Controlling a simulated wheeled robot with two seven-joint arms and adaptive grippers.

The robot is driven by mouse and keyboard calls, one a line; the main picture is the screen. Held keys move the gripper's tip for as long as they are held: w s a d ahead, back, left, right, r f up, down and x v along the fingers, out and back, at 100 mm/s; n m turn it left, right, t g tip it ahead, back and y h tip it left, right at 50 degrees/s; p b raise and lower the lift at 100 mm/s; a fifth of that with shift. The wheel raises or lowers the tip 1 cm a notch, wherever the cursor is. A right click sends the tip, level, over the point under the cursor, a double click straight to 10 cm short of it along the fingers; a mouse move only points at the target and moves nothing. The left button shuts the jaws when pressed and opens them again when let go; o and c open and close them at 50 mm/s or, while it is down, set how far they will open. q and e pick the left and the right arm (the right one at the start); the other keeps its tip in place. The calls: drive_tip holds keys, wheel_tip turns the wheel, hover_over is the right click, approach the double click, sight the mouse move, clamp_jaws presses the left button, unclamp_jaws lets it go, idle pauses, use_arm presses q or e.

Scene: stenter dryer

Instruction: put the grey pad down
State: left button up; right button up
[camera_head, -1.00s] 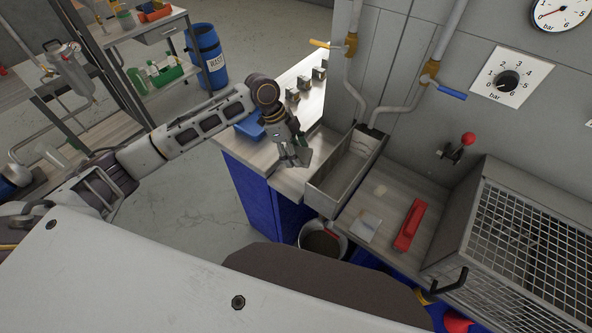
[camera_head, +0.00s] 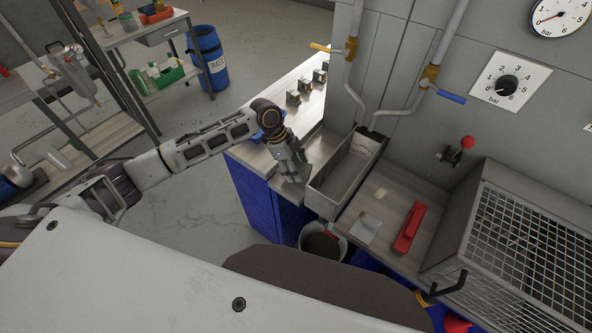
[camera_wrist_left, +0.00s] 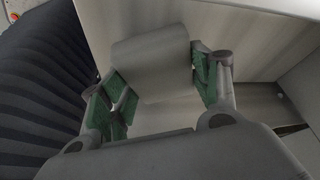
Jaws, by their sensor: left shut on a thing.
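The grey pad (camera_wrist_left: 150,65) is a flat, plain slab in the left wrist view, between the green-lined fingers of my left gripper (camera_wrist_left: 158,88). The gripper is shut on it. The pad is small and hard to separate from the fingers there. I cannot tell whether its lower edge touches the bench. My right gripper is not in view.
The metal trough (camera_head: 322,200) stands just right of the gripper. A bucket (camera_head: 322,243) stands below. A wire mesh guard (camera_head: 530,245) is at the right.

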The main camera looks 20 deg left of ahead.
use_arm(q)
drive_tip(key=shift+f, duration=1.05)
drive_tip(key=shift+f, duration=0.15)
drive_tip(key=o, duration=0.9)
drive_tip(key=b+v, duration=0.1)
drive_tip(key=v, duration=1.1)
drive_tip(key=shift+d, duration=0.1)
drive_tip(key=shift+s, duration=0.1)
